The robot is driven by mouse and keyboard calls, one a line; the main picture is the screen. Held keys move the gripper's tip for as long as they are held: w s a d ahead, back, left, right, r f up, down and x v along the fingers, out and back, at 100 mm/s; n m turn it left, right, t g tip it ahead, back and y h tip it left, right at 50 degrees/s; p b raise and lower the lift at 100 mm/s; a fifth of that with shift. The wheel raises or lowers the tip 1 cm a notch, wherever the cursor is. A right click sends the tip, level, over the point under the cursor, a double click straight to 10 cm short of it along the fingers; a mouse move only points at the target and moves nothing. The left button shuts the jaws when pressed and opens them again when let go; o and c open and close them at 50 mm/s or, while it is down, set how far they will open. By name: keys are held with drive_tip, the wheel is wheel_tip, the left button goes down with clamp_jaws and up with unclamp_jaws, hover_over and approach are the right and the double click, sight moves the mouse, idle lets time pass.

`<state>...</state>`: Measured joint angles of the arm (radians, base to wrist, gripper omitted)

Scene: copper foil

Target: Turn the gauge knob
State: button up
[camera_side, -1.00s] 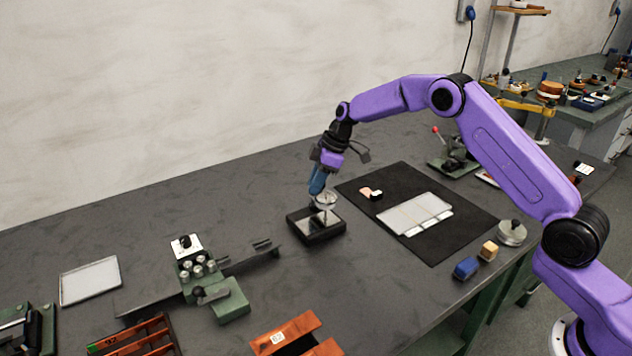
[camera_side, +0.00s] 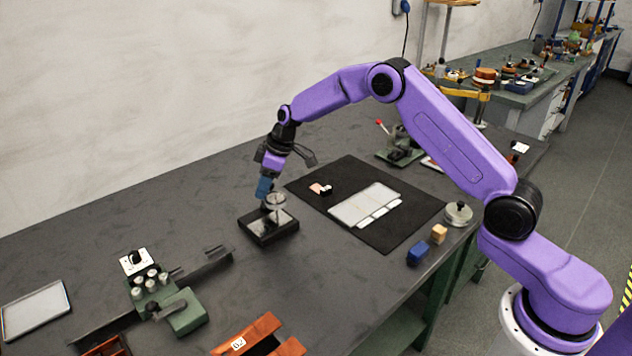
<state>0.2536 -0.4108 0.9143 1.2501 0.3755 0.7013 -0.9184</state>
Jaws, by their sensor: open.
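A small gauge (camera_side: 276,204) with a round pale dial stands on a dark square base (camera_side: 262,238) with a shiny top, near the middle of the table. My gripper (camera_side: 264,194), with blue fingers, points down right at the gauge's upper left side. The fingers are open, but the gap between them is hard to make out. I cannot tell whether they touch the gauge. Its knob is too small or hidden to pick out here.
A black mat (camera_side: 400,235) with pale sheets (camera_side: 362,206) lies right of the gauge. A green fixture (camera_side: 183,312) with a black knob on a white plate (camera_side: 136,261) stands front left. Blue (camera_side: 417,253) and tan (camera_side: 439,233) blocks sit near the right edge.

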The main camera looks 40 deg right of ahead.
drive_tip(key=m, duration=0.2)
drive_tip(key=m+t+h, duration=0.1)
drive_tip(key=m, duration=0.2)
drive_tip(key=shift+h, duration=0.3)
drive_tip(key=shift+a+m+t+h, duration=0.15)
drive_tip(key=shift+m+h, duration=0.45)
drive_tip(key=shift+m, duration=0.95)
drive_tip(key=shift+a+m+t+h, duration=0.15)
drive_tip(key=shift+m+h, duration=0.45)
drive_tip(key=shift+m, duration=0.95)
drive_tip(key=d+v, duration=0.1)
drive_tip(key=v, duration=1.6)
drive_tip(key=s+a+n+g, duration=0.1)
drive_tip(key=s+a+n, duration=0.1)
drive_tip(key=s, duration=0.7)
drive_tip(key=s+a+n+g+y, duration=0.1)
drive_tip(key=s+n, duration=0.3)
drive_tip(key=s, duration=0.6)
drive_tip(key=shift+a+f+n, duration=0.3)
drive_tip(key=shift+a, duration=0.1)
drive_tip(key=shift+s, duration=0.25)
drive_tip(key=s+d+f+n+g, duration=0.1)
drive_tip(key=s+d+n, duration=0.3)
drive_tip(key=s, duration=0.7)
drive_tip(key=s+d+f+n+g, duration=0.1)
drive_tip(key=s+d+f+n, duration=0.2)
drive_tip(key=s, duration=0.9)
drive_tip(key=shift+s+d+f+n, duration=0.25)
drive_tip(key=shift+d+n, duration=0.15)
drive_tip(key=shift+d, duration=0.65)
